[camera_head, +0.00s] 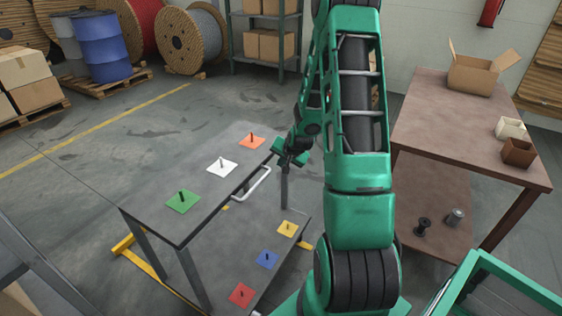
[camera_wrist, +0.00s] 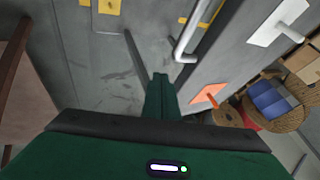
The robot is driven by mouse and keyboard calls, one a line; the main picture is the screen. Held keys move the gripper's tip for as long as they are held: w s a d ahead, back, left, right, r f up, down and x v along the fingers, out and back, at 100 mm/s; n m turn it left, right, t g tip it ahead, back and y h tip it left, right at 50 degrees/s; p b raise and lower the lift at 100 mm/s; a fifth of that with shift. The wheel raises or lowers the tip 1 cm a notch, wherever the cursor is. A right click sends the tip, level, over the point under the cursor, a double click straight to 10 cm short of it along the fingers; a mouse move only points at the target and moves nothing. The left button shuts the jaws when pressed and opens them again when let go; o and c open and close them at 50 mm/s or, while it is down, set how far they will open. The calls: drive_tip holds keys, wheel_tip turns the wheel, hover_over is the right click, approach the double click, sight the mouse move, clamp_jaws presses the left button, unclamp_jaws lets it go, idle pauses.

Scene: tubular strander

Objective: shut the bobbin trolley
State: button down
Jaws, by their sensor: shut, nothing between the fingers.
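The bobbin trolley has a dark grey upper deck (camera_head: 205,190) with orange, white and green pegged pads. A white bar handle (camera_head: 262,186) sits on its right edge. Its lower deck (camera_head: 262,283) shows to the right, carrying yellow, blue and red pads. My gripper (camera_head: 291,157) is shut and empty by the upper deck's far right corner, beyond the handle. In the wrist view the shut fingertips (camera_wrist: 160,77) point towards the handle (camera_wrist: 184,44), with a gap in the picture. The orange pad (camera_wrist: 208,94) lies to their right. I cannot tell whether the fingers touch the deck edge.
A brown table (camera_head: 460,150) on the right holds an open carton (camera_head: 474,73) and small boxes, with two small spools on its lower shelf.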

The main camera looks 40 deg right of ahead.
drive_tip(key=shift+w+a+f, duration=0.15)
drive_tip(key=shift+w+f, duration=0.25)
drive_tip(key=shift+w, duration=0.5)
drive_tip(key=shift+w+a+f, duration=0.1)
drive_tip(key=shift+w+f, duration=0.25)
drive_tip(key=shift+w, duration=0.5)
drive_tip(key=shift+w+a+f, duration=0.15)
drive_tip(key=shift+w+f, duration=0.25)
drive_tip(key=shift+w, duration=0.5)
